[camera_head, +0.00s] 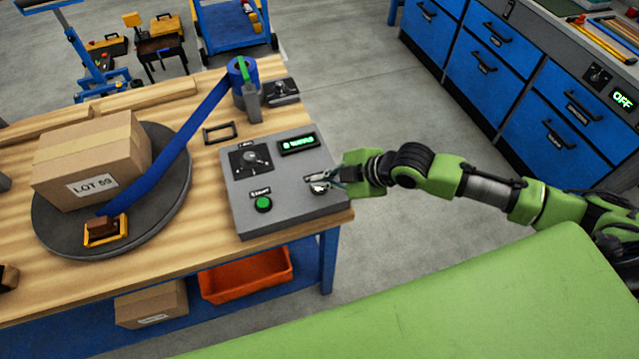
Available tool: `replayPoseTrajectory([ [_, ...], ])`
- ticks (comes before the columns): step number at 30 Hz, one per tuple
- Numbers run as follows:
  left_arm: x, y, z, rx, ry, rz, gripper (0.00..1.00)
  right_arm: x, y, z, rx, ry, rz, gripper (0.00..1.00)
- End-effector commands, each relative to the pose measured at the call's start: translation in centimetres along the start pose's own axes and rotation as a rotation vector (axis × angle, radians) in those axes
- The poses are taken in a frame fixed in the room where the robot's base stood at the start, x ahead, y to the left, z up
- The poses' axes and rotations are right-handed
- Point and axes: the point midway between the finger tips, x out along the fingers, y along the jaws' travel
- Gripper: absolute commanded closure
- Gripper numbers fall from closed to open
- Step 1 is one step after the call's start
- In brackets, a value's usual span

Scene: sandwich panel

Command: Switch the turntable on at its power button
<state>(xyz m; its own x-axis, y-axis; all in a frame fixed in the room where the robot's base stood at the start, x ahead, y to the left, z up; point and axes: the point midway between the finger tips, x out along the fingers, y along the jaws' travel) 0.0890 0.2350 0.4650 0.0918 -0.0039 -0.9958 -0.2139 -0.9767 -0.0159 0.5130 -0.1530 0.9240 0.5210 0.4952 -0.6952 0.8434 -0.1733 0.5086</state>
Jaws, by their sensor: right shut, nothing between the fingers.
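The grey control box (285,222) stands at the right end of the wooden table. It has a dial (252,159), a green button (263,204) under a label that seems to read START, and a lit green display (298,144). My right gripper (322,183) is shut and empty, with its fingertips over the box's right front area. They cover the control there, so I cannot tell whether they touch it. The round dark turntable (55,235) carries a carton (95,155) marked LOT 59. My left gripper is not in view.
A blue strap (180,135) runs from a blue roll (242,70) to an orange-yellow clamp (105,232) on the turntable. A black handle-like frame (220,132) lies behind the box. Blue drawer cabinets (500,60) stand at the right, with open floor between.

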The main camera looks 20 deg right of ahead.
Motion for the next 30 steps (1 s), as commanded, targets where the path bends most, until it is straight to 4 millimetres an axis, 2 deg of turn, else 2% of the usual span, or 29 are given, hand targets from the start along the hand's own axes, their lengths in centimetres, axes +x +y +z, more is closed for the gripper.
replayPoseTrajectory([
  [11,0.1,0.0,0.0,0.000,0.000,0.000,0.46,0.2,-0.3,0.3,0.001,-0.003,-0.003,1.00],
  [20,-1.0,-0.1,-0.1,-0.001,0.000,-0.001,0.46,-0.4,0.1,0.0,0.001,-0.005,-0.004,1.00],
  [30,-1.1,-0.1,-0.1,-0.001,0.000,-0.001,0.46,-0.5,0.3,-0.2,0.000,-0.002,-0.002,1.00],
])
